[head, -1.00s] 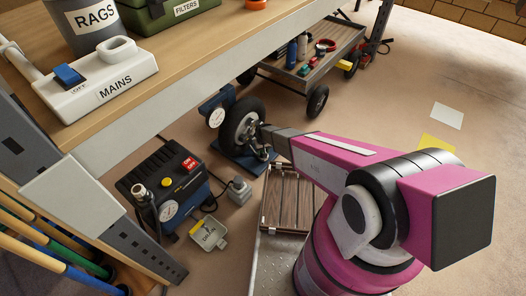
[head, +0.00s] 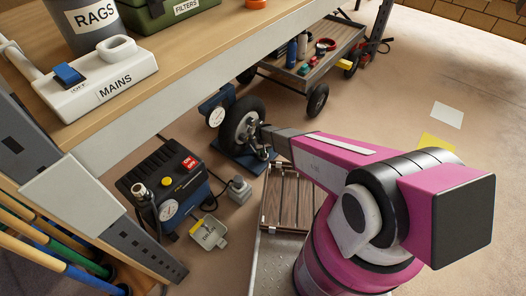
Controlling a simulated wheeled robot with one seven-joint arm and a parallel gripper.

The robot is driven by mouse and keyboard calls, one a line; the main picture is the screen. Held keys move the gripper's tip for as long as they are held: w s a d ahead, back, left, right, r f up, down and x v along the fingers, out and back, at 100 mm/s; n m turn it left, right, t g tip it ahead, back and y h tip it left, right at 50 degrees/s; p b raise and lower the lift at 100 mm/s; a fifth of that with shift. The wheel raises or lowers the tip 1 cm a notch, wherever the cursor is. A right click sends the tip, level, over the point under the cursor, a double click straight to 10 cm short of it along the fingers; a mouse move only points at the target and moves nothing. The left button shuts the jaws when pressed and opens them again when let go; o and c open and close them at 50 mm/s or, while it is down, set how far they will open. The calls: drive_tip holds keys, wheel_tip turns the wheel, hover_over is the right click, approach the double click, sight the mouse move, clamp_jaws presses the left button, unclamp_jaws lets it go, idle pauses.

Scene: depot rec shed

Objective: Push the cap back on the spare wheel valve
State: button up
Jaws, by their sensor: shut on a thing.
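The spare wheel (head: 240,121) stands upright on a blue stand (head: 243,158) on the floor, below and beyond the workbench. My gripper (head: 262,153) is at the right side of the wheel, close to its hub, with my pink arm reaching in from the right. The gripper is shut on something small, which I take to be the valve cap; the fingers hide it. The valve is also hidden, so I cannot tell whether the cap touches it.
A compressor (head: 163,185) with a red on/off switch stands left of the wheel. A small grey open box (head: 209,233) lies before it. A wheeled cart (head: 308,68) stands behind. The bench (head: 190,65) overhangs the left.

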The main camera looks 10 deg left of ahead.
drive_tip(key=shift+f, duration=1.05)
